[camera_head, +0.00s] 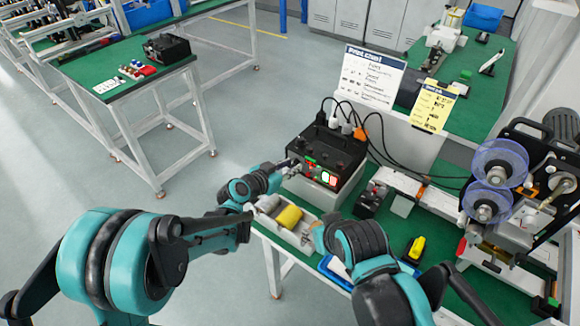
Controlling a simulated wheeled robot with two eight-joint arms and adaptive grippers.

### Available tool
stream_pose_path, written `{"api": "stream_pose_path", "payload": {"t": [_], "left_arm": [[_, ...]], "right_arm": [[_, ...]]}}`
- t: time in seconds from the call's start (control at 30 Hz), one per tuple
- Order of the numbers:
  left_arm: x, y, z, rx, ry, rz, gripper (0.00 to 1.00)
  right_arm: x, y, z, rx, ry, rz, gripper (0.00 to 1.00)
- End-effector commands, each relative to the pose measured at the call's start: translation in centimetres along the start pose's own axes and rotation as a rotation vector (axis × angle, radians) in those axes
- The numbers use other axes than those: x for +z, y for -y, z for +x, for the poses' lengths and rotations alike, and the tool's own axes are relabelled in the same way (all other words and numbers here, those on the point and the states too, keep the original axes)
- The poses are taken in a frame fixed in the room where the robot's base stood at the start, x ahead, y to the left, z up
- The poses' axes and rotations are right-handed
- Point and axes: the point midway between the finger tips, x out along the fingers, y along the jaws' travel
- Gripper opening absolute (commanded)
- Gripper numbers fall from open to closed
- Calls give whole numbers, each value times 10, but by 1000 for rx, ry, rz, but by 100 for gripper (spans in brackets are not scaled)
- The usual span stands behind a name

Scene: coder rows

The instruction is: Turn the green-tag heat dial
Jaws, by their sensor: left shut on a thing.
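My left gripper (291,168) reaches in from the left and is shut at the front's left end, on the green-tag heat dial. The fingers hide most of this dial, so its pointer cannot be read. My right gripper (318,232) is low in front of the box, above the bench edge; its fingers are mostly hidden behind its own arm.
A pale tray (268,208) holding a yellow item (289,217) lies below the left gripper. A small dark switch box (371,198) and a yellow-black tool (415,248) lie to the right. Cables rise behind the control box. A machine with clear blue reels (500,163) stands at far right.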

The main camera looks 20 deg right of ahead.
Motion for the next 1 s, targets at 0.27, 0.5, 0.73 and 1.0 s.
{"api": "stream_pose_path", "payload": {"t": [0.27,0.5,0.73,1.0], "left_arm": [[1,-2,0,-44,0,110,0],[2,-4,1,-116,0,284,0],[2,-5,1,-182,0,446,0],[3,-6,1,-237,0,577,0]], "right_arm": [[2,0,3,0,0,0,40],[6,0,8,0,0,0,40],[10,0,14,0,0,0,40],[14,0,20,0,0,0,40]]}}
